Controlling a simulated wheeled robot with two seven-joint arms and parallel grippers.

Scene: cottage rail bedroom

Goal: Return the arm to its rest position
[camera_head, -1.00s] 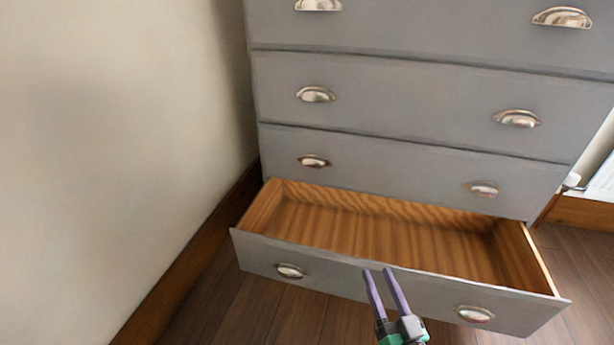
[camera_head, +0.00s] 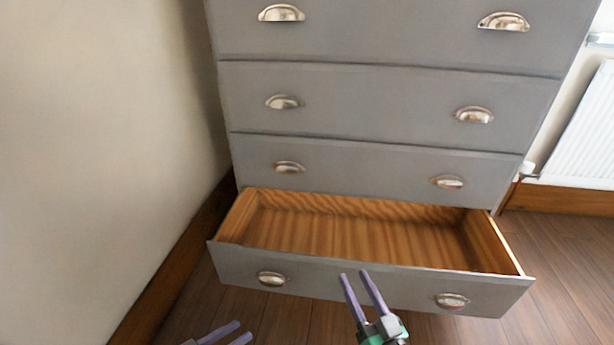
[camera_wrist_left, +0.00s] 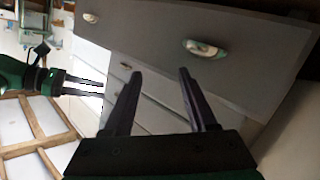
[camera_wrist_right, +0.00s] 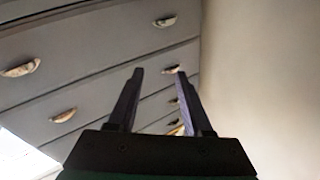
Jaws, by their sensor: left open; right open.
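My left gripper (camera_head: 232,333) is at the bottom edge of the head view, left of centre, with its fingers apart and nothing between them. My right gripper (camera_head: 360,292) is in front of the drawer's front panel in the head view, open and empty. In the left wrist view the left fingers (camera_wrist_left: 158,90) are spread with nothing held. In the right wrist view the right fingers (camera_wrist_right: 158,85) are also spread and empty. My right arm shows at the left side of the left wrist view. Whether the right gripper touches the drawer front is hard to tell, but it looks apart.
A grey chest of drawers (camera_head: 390,95) stands ahead. Its bottom drawer (camera_head: 320,278) is pulled out and its visible inside is empty. A bare wall (camera_head: 100,130) is close on the left. A white radiator (camera_head: 580,135) is at right, with free wooden floor (camera_head: 560,260) below it.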

